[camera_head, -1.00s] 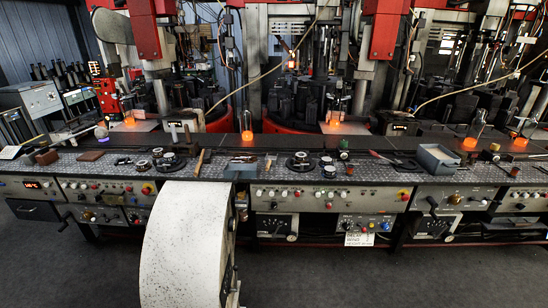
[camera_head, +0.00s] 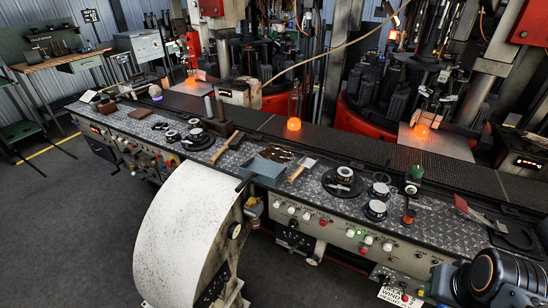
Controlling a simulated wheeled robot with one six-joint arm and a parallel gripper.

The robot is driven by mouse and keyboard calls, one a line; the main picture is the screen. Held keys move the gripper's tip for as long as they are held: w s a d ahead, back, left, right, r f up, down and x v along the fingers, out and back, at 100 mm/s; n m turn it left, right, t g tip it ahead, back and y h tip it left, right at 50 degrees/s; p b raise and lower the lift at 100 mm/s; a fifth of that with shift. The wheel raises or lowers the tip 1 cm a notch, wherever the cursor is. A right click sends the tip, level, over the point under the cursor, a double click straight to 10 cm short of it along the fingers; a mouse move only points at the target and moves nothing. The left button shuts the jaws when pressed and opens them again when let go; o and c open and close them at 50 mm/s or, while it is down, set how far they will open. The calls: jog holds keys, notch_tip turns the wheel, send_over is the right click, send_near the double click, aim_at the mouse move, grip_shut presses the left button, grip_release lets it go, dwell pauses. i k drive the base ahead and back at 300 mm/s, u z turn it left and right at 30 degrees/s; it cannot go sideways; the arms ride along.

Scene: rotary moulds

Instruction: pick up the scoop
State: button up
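A blue-grey, pan-shaped piece that looks like the scoop (camera_head: 263,169) lies on the metal bench top, near its front edge at the middle of the picture. A dark handle-like part (camera_head: 243,184) shows at its left front, but I cannot tell for sure that it belongs to it. A wooden-handled tool (camera_head: 299,170) lies just to its right, and another wooden-handled tool (camera_head: 226,147) lies to its left. My gripper is not in view; only a black and orange part that seems to be my arm shows at the lower right, well apart from the scoop.
A big white curved housing (camera_head: 185,240) juts out from the bench front below the scoop. Round dark moulds (camera_head: 342,182) stand on the bench top (camera_head: 226,178). Glowing orange pieces (camera_head: 294,124) are behind. Open grey floor (camera_head: 70,220) lies at left.

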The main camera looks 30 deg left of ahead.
aim_at(302, 169)
jog(key=u, duration=1.05)
jog(key=i, duration=0.95)
jog(key=u, duration=1.05)
